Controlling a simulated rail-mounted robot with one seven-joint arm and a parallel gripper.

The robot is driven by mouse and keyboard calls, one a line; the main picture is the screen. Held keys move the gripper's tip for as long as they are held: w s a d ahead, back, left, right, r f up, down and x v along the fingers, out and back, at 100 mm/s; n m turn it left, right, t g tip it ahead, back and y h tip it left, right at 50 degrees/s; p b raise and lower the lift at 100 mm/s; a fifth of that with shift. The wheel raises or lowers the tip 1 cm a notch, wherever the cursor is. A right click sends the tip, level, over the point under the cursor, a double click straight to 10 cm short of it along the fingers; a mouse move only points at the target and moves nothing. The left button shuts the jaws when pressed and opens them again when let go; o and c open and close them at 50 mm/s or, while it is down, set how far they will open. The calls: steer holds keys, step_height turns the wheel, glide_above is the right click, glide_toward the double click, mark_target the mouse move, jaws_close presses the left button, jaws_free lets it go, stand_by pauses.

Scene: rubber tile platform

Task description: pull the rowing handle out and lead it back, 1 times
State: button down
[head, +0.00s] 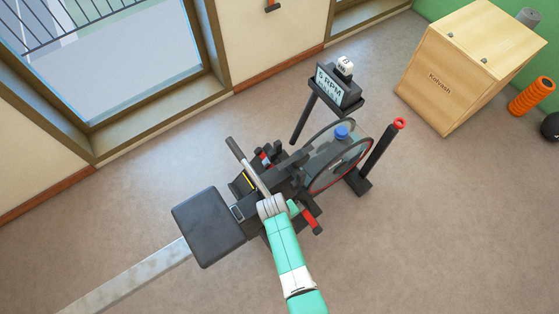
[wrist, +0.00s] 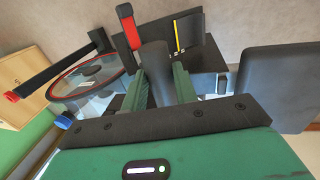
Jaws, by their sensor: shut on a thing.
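The rowing handle (head: 236,149) is a bar with a dark grip end, lying across the rowing machine between the seat and the flywheel. My gripper (head: 272,205) is at the handle's near end in the head view, where the wrist hides the fingertips. In the wrist view, the green fingers of my gripper (wrist: 162,90) stand on both sides of the dark handle grip (wrist: 156,65), shut on it. The black seat (head: 208,226) is left of the handle on a pale rail (head: 130,281). The flywheel (head: 345,165) is to its right.
Red-and-black footrests flank the handle. A wooden box (head: 450,90) stands back right.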

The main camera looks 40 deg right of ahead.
steer(key=d+b, duration=0.3)
steer(key=d, duration=0.7)
steer(key=shift+s, duration=0.1)
steer(key=c, duration=1.1)
jaws_free()
steer(key=shift+r, duration=0.1)
step_height(320, 180, up, 7)
steer(key=a+p, duration=0.1)
steer(key=p, duration=0.6)
steer(key=shift+a, duration=0.2)
